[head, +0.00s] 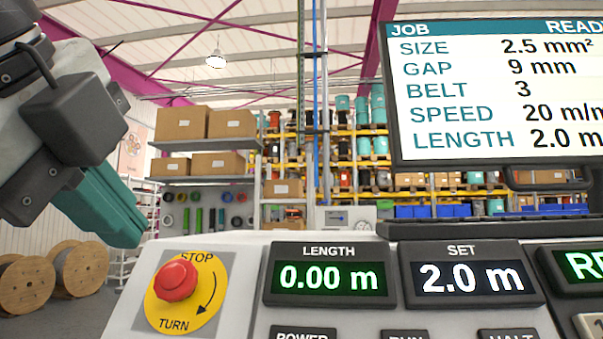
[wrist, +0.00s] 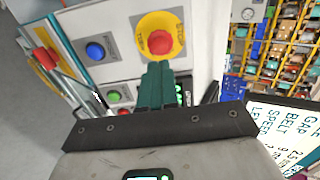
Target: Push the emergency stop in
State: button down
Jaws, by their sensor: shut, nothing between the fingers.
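The emergency stop is a red mushroom button (head: 176,280) on a round yellow plate (head: 206,300) marked STOP and TURN, at the left end of the control panel in the head view. The red button also shows in the wrist view (wrist: 159,42), just beyond my fingertips. My gripper (head: 138,236) has teal fingers, shut with nothing between them. In the head view they are above and left of the button, apart from it. In the wrist view the closed fingers (wrist: 156,66) point towards the button. I cannot tell how far the button stands out.
A length display (head: 326,275) and a set display (head: 472,274) sit right of the stop on the panel. A job screen (head: 490,90) stands above them. A blue button (wrist: 95,51) and another red button (wrist: 46,58) show in the wrist view. Cable reels (head: 80,270) stand at left.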

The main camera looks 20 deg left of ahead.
aim_at(172, 277)
jog(key=p+x, duration=0.1)
jog(key=x, duration=0.5)
jog(key=shift+w+f, duration=0.15)
jog(key=shift+w, duration=0.15)
jog(key=shift+f, duration=0.1)
